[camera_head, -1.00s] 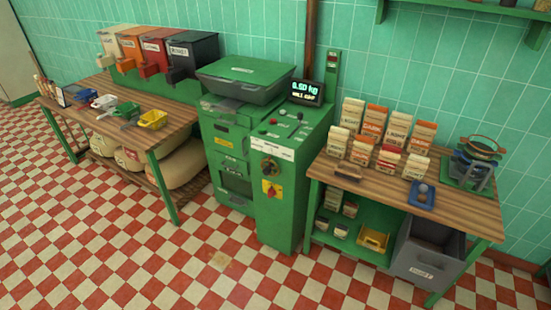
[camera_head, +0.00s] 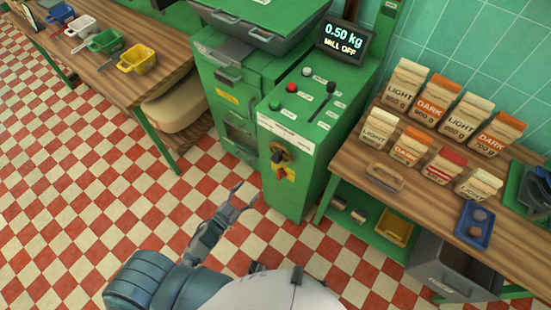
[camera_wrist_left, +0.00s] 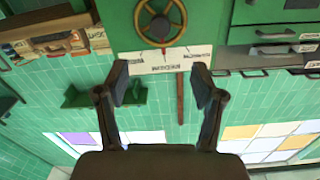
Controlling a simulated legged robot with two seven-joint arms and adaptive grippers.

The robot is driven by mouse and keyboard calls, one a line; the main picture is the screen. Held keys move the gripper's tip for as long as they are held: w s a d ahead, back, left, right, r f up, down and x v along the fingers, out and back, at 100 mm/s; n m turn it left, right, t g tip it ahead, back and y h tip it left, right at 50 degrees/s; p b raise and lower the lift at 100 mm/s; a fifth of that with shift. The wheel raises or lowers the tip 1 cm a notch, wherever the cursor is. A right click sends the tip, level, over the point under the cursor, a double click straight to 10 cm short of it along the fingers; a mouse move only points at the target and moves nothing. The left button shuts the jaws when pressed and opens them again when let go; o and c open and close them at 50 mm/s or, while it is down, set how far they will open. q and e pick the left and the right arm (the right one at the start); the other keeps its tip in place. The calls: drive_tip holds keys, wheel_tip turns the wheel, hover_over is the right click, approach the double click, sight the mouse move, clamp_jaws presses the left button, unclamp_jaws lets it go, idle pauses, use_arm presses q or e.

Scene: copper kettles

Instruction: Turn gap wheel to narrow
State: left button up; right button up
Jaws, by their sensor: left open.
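The gap wheel (camera_head: 279,154) is a small dark wheel with a brass rim on the front of the green mill (camera_head: 290,190). In the left wrist view the wheel (camera_wrist_left: 161,22) is at the top centre, upside down, with a red pointer by the middle of a white scale plate (camera_wrist_left: 158,61), where the word looks like MEDIUM. My left gripper (camera_head: 246,196) is open and empty, below and left of the wheel and apart from it. Its two fingers (camera_wrist_left: 161,82) stand wide apart in the wrist view. My right gripper is not in view.
The mill's display (camera_head: 343,41) reads 0.50 kg, MILL OFF. A wooden table (camera_head: 350,165) with labelled bags stands right of the mill. A left table (camera_head: 165,60) holds coloured scoops. The checkered floor (camera_head: 75,170) in front is clear.

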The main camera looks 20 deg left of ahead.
use_arm(q)
approach(274, 161)
drive_tip(key=x, duration=1)
drive_tip(key=shift+w+d+b, duration=0.1)
drive_tip(key=shift+w+b, duration=0.1)
drive_tip(key=shift+b, duration=0.1)
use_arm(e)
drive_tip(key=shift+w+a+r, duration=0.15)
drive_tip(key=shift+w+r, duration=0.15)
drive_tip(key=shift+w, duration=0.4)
use_arm(q)
clamp_jaws()
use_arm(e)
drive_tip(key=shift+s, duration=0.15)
